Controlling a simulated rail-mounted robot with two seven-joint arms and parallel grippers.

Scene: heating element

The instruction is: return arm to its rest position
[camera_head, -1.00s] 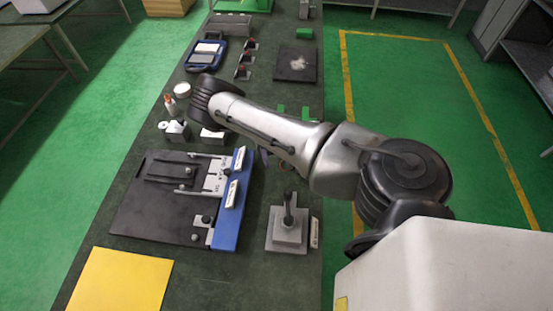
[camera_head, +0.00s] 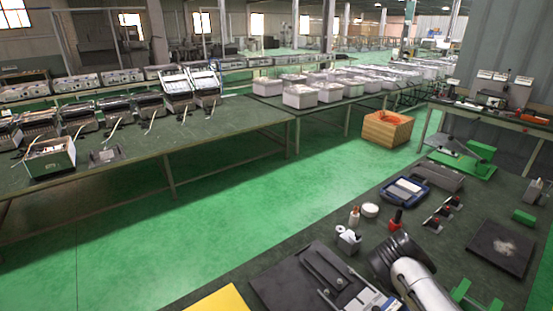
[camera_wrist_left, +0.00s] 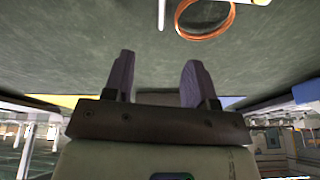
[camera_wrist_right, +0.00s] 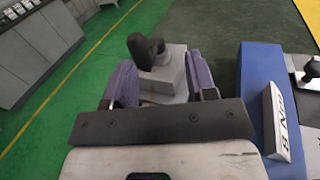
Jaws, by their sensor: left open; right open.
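My right arm (camera_head: 410,285) shows at the lower right of the head view, over the workbench, and its gripper is hidden there. In the right wrist view my right gripper (camera_wrist_right: 160,75) is open, its purple fingers apart. A grey block (camera_wrist_right: 165,78) with a black handle (camera_wrist_right: 146,50) shows beyond and between them; I cannot tell if they touch it. In the left wrist view my left gripper (camera_wrist_left: 160,80) is open, with nothing seen between its fingers. My left arm is not in the head view.
The black plate fixture (camera_head: 290,275) lies beside my right arm. A blue-edged board (camera_wrist_right: 262,80) is right of my right gripper. An orange coil (camera_wrist_left: 205,33) lies on the dark surface beyond my left gripper. Green floor (camera_head: 200,215) separates the benches.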

